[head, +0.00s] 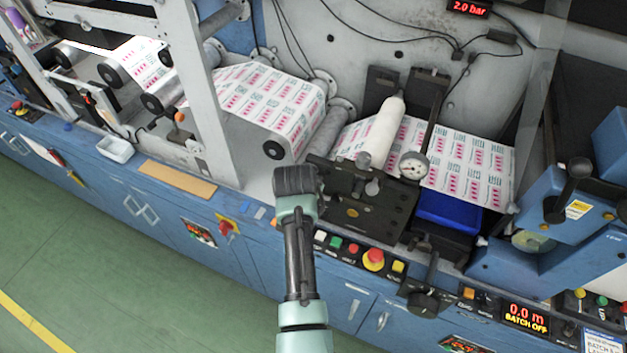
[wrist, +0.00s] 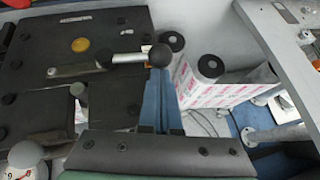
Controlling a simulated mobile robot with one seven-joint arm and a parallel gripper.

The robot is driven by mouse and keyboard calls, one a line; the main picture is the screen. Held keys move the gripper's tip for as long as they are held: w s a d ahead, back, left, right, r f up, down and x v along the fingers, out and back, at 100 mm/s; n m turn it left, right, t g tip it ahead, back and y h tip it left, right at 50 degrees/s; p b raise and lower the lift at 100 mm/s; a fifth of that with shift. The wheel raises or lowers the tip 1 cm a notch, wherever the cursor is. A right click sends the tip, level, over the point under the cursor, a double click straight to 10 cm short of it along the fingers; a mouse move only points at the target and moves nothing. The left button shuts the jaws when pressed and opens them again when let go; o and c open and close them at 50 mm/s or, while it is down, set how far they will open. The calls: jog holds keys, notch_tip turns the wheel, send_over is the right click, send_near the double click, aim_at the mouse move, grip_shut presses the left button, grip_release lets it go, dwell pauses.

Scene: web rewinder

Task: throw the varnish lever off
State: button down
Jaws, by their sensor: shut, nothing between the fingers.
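The dark plate also shows in the head view (head: 345,222), where my gripper (head: 296,182) hides the knob. My gripper is shut and empty, above the plate's left end.
A pressure gauge (head: 413,165) and a white roller (head: 382,132) stand behind the plate. Printed web (head: 265,105) runs over rolls to the left. A row of buttons with a red emergency stop (head: 373,259) lies along the front. The green floor in front is clear.

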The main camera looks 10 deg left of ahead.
jog(key=shift+w+a+f+n+g+h+b, duration=0.1)
jog(key=shift+a+f+n+g+h+b, duration=0.15)
jog(key=shift+f+h+b, duration=0.2)
jog(key=shift+w+a+f+n+g+h+b, duration=0.1)
jog(key=shift+a+f+g+h+b, duration=0.05)
jog(key=shift+a+f+h+b, duration=0.2)
jog(key=shift+a+f+b, duration=0.15)
jog(key=shift+f+b, duration=0.25)
jog(key=shift+b, duration=0.2)
